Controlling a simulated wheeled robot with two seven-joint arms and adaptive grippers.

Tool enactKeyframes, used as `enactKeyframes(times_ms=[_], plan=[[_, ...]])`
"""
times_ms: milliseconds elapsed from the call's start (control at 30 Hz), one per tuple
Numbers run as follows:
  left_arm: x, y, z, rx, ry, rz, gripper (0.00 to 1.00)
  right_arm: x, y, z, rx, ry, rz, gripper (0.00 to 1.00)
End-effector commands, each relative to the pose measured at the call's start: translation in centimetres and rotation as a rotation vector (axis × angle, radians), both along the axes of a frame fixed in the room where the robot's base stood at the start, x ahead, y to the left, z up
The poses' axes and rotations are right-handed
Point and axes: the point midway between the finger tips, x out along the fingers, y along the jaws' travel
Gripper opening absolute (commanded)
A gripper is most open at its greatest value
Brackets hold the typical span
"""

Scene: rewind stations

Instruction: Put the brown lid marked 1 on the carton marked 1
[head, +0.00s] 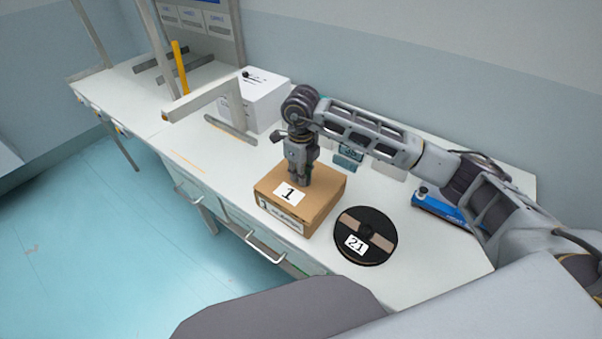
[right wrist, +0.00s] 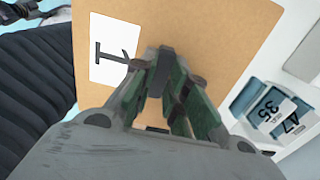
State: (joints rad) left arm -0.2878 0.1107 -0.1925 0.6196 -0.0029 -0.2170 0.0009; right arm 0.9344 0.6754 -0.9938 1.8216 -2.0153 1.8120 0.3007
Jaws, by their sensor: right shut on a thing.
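The brown lid (head: 322,188), with a white label marked 1, lies flat over the brown carton (head: 325,214). The carton has a white label strip on its front side. In the head view I see no clear gap between the lid and the carton. My right gripper (head: 302,183) points down at the middle of the lid and is shut on it; the fingers hide the part they grip. In the right wrist view the lid (right wrist: 220,30) lies under the closed fingertips (right wrist: 166,52), beside its label. My left gripper is not in view.
A black reel (head: 365,236) marked 21 lies just right of the carton. A blue device (head: 440,207) is farther right. A white box (head: 262,98) stands behind left. Blue items marked 47 and 35 (right wrist: 272,112) lie behind the carton. The white bench (head: 215,160) is clear left of the carton.

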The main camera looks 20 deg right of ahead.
Motion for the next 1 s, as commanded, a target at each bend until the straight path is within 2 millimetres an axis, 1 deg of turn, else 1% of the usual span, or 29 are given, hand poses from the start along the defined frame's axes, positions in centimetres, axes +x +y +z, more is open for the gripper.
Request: enactKeyframes(times_ms=[500, 867, 900, 1000], plan=[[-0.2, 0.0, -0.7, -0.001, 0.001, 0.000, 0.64, 0.0, 0.0, -0.8, 0.000, 0.000, 0.000, 0.00], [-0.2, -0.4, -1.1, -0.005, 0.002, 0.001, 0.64, 0.0, 0.0, -1.4, 0.000, 0.000, 0.000, 0.00], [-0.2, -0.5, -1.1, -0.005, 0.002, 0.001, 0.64, 0.0, 0.0, -1.4, 0.000, 0.000, 0.000, 0.18], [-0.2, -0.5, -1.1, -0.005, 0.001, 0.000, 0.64, 0.0, 0.0, -1.3, 0.000, 0.000, 0.000, 0.31]])
